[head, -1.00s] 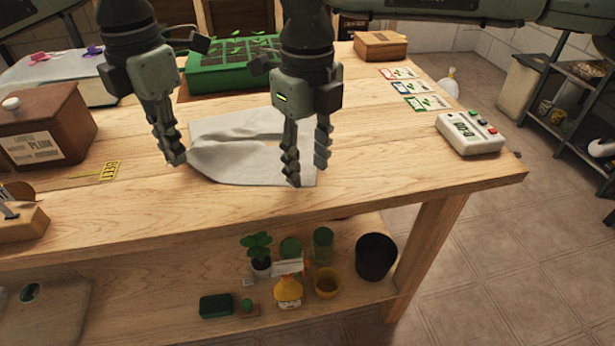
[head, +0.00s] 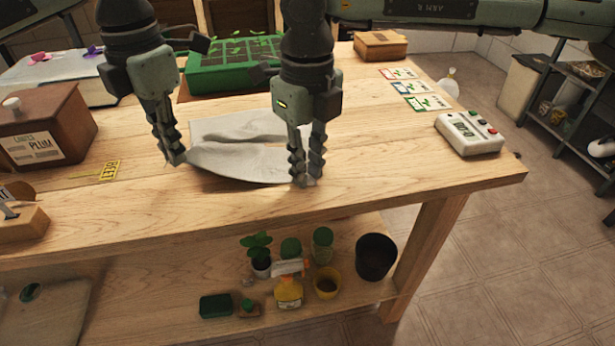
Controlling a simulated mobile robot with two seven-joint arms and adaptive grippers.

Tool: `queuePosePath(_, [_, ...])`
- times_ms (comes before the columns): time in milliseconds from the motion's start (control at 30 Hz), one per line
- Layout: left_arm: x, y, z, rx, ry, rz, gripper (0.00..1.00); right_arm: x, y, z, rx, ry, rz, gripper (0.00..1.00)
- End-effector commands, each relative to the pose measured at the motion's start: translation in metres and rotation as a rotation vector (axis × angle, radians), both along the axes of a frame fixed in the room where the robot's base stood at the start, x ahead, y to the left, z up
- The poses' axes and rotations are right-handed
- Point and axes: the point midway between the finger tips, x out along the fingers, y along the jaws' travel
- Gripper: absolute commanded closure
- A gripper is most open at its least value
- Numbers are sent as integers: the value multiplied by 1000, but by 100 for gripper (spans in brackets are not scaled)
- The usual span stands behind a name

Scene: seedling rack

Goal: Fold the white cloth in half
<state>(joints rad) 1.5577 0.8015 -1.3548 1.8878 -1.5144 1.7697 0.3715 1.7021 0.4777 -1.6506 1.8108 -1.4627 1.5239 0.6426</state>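The white cloth (head: 225,150) lies on the wooden table, wrinkled, with a ridge across its middle. Its near edge bows slightly and casts a shadow. My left gripper (head: 175,160) is at the cloth's near left corner, fingers close together, and appears shut on that corner; the tips partly hide it. My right gripper (head: 306,182) is at the near right corner, pointing down, its fingers close together with cloth at the tips. Its fingers and body hide part of the cloth's right side.
A green seedling tray (head: 215,78) stands behind the cloth. A brown plum box (head: 50,125) and yellow label (head: 109,170) are at left. Seed cards (head: 412,88) and a white device (head: 470,134) are at right. The table's front edge is close, with clear wood before it.

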Motion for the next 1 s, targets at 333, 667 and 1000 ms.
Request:
queuePosePath(333, [0,0,0,1,1,0,100,0,0,-1,-2,2,0,100])
queuePosePath(667, [0,0,0,1,1,0,100,0,0,-1,-1,2,0,100])
queuePosePath(1000, [0,0,0,1,1,0,100,0,0,-1,-1,2,0,100])
